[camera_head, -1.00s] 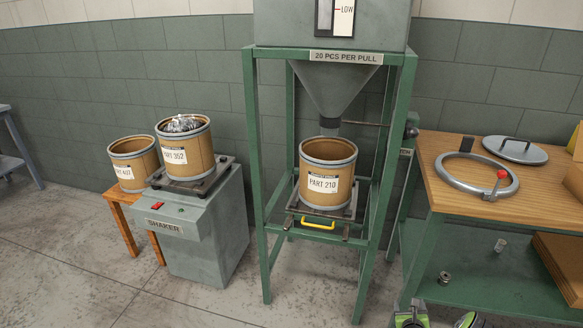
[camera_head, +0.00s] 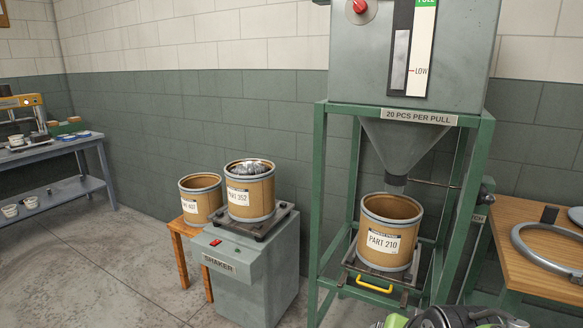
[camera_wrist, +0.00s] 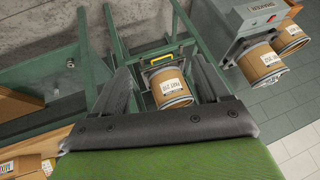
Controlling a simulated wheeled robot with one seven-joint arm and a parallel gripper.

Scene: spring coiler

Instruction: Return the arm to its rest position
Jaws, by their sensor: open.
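My gripper (camera_wrist: 160,85) shows in the wrist view with its two dark fingers spread wide and nothing between them. Beyond the fingers, apart from them, is the PART 210 drum (camera_wrist: 172,90). In the head view my arm (camera_head: 455,318) shows only as a green and dark part at the bottom edge, right of centre; the gripper's fingers cannot be made out there.
A green hopper frame (camera_head: 320,200) holds the open PART 210 drum (camera_head: 390,222) under its funnel. The shaker (camera_head: 245,270) carries the PART 352 drum (camera_head: 250,195); the PART 407 drum (camera_head: 201,200) stands left on a stool. A wooden workbench (camera_head: 530,275) is at right.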

